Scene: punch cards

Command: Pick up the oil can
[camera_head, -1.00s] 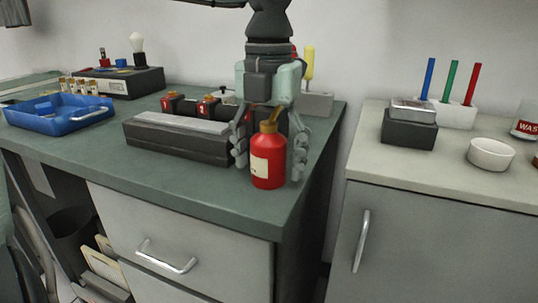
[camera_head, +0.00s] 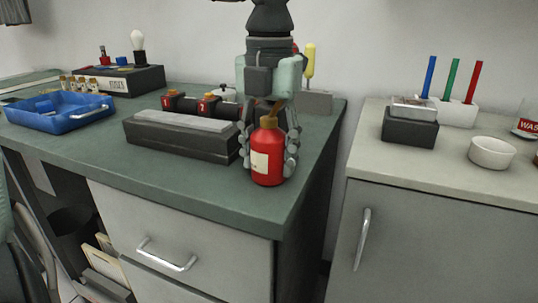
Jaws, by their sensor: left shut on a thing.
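The oil can (camera_head: 268,158) is a red bottle with a cream label and a brass-coloured cap and spout. It stands upright near the front right corner of the green-topped bench (camera_head: 200,194). My left gripper (camera_head: 268,150) comes down from above and behind it. Its fingers are shut on the can, one on each side. The can's base looks at or very close to the bench top; I cannot tell if there is a gap. My right gripper is not in view.
A dark block with a grey top (camera_head: 180,137) stands just left of the can. A blue tray (camera_head: 60,118) lies at the far left. A yellow-handled tool (camera_head: 310,62) stands behind the gripper. A separate counter (camera_head: 440,173) at the right holds a white bowl (camera_head: 491,152).

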